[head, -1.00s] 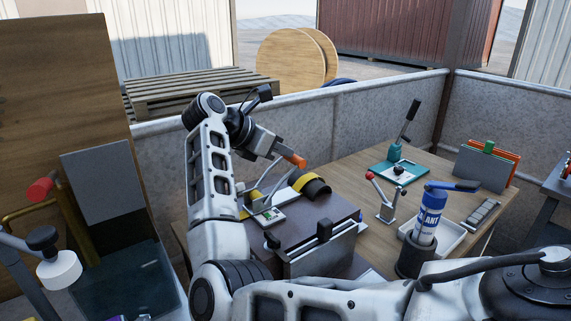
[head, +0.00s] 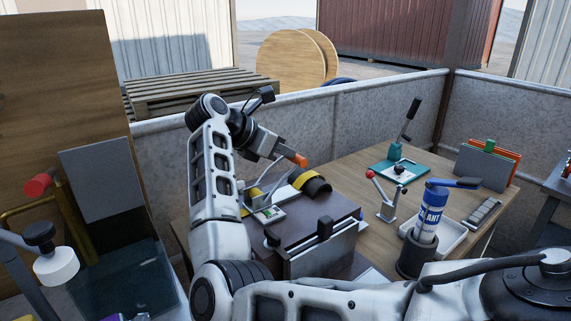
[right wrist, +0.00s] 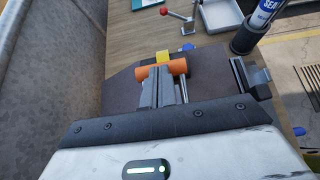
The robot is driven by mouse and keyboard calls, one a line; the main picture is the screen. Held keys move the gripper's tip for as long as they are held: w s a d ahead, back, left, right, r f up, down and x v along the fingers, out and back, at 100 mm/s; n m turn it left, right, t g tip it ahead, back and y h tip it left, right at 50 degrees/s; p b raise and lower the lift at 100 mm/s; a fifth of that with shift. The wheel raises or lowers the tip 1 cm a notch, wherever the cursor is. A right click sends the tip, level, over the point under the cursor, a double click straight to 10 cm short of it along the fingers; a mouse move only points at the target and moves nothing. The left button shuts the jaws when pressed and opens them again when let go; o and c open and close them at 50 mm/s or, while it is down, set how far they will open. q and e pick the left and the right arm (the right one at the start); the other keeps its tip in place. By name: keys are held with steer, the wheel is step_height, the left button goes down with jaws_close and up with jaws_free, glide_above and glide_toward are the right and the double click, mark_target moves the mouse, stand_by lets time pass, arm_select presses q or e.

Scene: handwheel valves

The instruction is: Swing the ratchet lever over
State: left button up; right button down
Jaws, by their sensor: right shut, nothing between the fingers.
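The ratchet lever is a thin metal arm with an orange grip (head: 299,160) at its end, standing up over the dark bench plate. A yellow and black strap (head: 316,187) lies beside its foot. My right gripper (head: 281,153) is shut and empty, with its tips at the orange grip. In the right wrist view, the grey fingers (right wrist: 158,86) lie together in front of the orange grip (right wrist: 176,67), which shows on both sides of them. They appear to touch it, but exact contact is hard to tell. My left gripper is not in view.
A red-knobbed lever (head: 387,204), a teal-based lever tool (head: 397,165) and a blue spray can (head: 430,212) in a dark cup stand to the right. A metal plate holder (head: 318,254) stands in front. A concrete wall (head: 355,118) runs behind.

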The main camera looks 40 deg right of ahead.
steer(key=shift+d+f+b, duration=0.2)
steer(key=shift+f+b, duration=0.15)
steer(key=shift+f, duration=0.15)
steer(key=shift+d+f+b, duration=0.25)
steer(key=shift+f+b, duration=0.15)
steer(key=shift+f, duration=0.05)
steer(key=shift+s+d+f+b, duration=0.1)
steer(key=shift+d+f+b, duration=0.2)
steer(key=shift+f+b, duration=0.35)
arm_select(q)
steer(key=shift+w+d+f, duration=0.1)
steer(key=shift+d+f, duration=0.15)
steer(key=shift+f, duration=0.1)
arm_select(e)
steer(key=shift+r, duration=0.1)
arm_select(q)
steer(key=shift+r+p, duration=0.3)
steer(key=shift+p, duration=0.25)
arm_select(e)
steer(key=a+r, duration=0.2)
steer(key=r, duration=0.1)
steer(key=shift+a, duration=0.15)
